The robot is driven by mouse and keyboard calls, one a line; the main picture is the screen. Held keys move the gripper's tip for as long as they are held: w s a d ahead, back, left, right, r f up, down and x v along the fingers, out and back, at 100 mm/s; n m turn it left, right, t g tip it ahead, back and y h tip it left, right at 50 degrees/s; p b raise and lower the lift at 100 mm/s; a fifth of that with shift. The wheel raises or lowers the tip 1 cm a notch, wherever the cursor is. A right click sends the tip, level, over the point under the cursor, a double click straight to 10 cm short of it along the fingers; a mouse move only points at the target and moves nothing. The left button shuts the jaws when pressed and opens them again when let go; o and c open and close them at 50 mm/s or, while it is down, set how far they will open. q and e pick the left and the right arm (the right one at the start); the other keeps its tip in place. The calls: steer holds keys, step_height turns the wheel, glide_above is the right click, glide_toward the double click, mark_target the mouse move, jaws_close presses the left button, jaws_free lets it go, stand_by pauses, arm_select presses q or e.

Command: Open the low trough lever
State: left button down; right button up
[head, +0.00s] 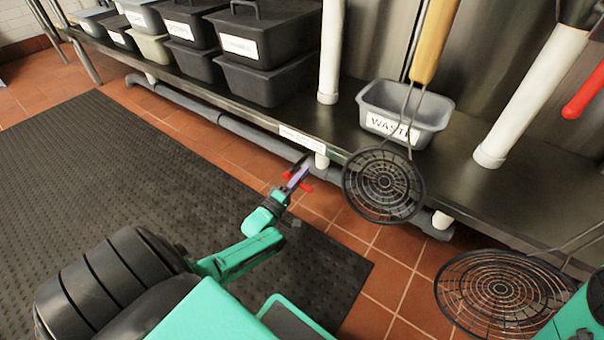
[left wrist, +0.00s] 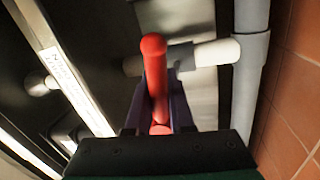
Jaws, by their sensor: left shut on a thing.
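The low trough lever (head: 306,187) is a small red handle beside the lower shelf's front edge, partly hidden by my gripper in the head view. In the left wrist view, the red lever (left wrist: 153,52) stands between my two dark fingers, its rounded end sticking out past them. A white pipe piece (left wrist: 217,52) lies behind it and joins a grey pipe. My left gripper (head: 298,175) is shut on the lever, reaching in from the left; it also shows in the left wrist view (left wrist: 158,105). My right gripper is not visible; only part of my right arm shows at lower right.
A mesh skimmer (head: 383,186) hangs just right of my left gripper, and another skimmer (head: 503,292) is at lower right. A grey WASTE bin (head: 437,112) and black lidded tubs (head: 268,82) stand on the shelf. A grey pipe (head: 250,131) runs beneath. A black mat (head: 90,190) covers the floor.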

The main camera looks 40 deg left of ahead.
arm_select(q)
steer(key=shift+r+n, duration=0.1)
steer(key=shift+n, duration=0.3)
steer(key=c, duration=0.8)
jaws_free()
